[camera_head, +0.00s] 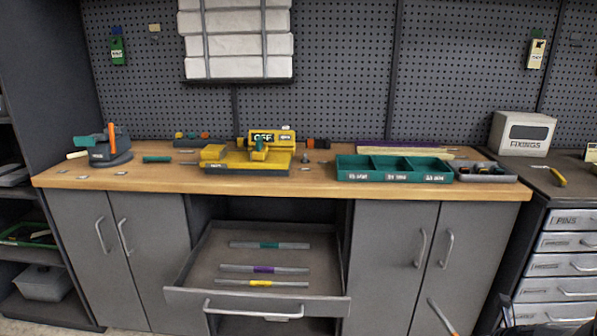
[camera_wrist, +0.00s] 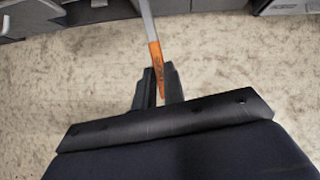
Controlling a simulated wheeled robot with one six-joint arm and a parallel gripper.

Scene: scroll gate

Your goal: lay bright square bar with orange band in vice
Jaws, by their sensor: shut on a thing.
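A bright bar with an orange band (camera_wrist: 148,25) is gripped in my gripper (camera_wrist: 158,82) in the wrist view. The orange band sits at the fingertips and the bare metal extends up out of the picture. In the head view a slim bar (camera_head: 440,317) slants at the lower right edge, in front of the right cupboard; my gripper is not clear there. A yellow fixture (camera_head: 222,159) with a raised "OFF" block stands mid-bench, and a dark device (camera_head: 110,153) with an orange lever stands at the left. I cannot tell surely which is the vice.
An open drawer (camera_head: 190,283) juts out below the bench and holds bars with teal (camera_head: 270,245), purple (camera_head: 264,269) and yellow (camera_head: 261,283) bands. A teal divided tray (camera_head: 392,176) is right on the bench (camera_head: 300,186). Speckled floor (camera_wrist: 60,80) lies below my gripper.

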